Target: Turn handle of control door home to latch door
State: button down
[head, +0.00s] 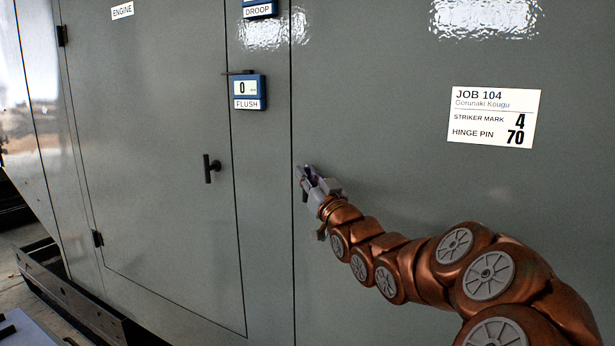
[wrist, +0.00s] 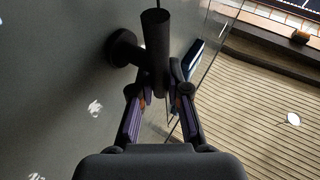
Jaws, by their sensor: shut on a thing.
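In the wrist view a black bar handle (wrist: 154,45) stands off the grey panel on a round black mount (wrist: 122,48). My gripper (wrist: 160,97) has its two purple-padded fingers closed on the near end of the bar. In the head view my gripper (head: 306,174) is at the left edge of the large right-hand grey panel (head: 400,140), beside the vertical seam. My gripper hides most of the handle there. The panel looks flush with its neighbour in the head view; the latch itself is hidden.
A second black handle (head: 208,168) is on the engine door (head: 150,150) at left. A job card (head: 495,117) is on the right panel, showing striker mark 4 and hinge pin 70.

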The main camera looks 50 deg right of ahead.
jog(key=shift+w+n+g+y, duration=0.1)
jog(key=shift+n+g+y, duration=0.2)
jog(key=shift+n+g, duration=0.1)
jog(key=c, duration=1.4)
grip_release()
jog(key=v, duration=1.2)
jog(key=shift+f, duration=0.1)
